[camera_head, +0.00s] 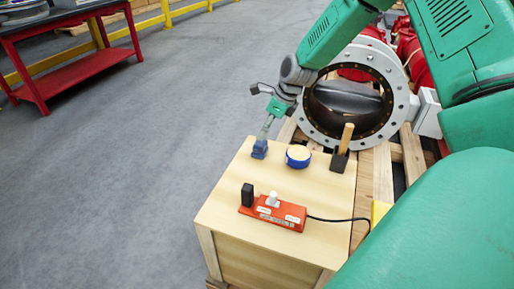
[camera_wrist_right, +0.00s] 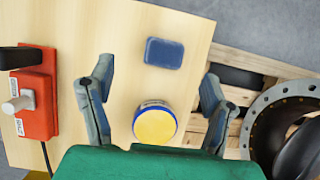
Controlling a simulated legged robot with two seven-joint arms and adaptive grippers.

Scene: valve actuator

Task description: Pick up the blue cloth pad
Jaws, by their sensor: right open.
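The blue cloth pad (camera_wrist_right: 164,53) lies flat on the light wooden box top in the right wrist view, small and rounded at its corners. In the head view the pad (camera_head: 259,149) is at the box's far left corner, just below my right gripper (camera_head: 267,128). In the wrist view my right gripper (camera_wrist_right: 155,92) is open, its two fingers wide apart with nothing between the tips. The pad shows beyond the fingertips, roughly centred between them. My left gripper is not in view.
A blue and yellow round tin or roll (camera_head: 299,156) sits close to the pad. A wooden-handled brush (camera_head: 343,149) stands at the back right. A red power strip (camera_head: 273,212) with a black cable is in front. A large flanged valve (camera_head: 331,132) lies on pallets behind the box.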

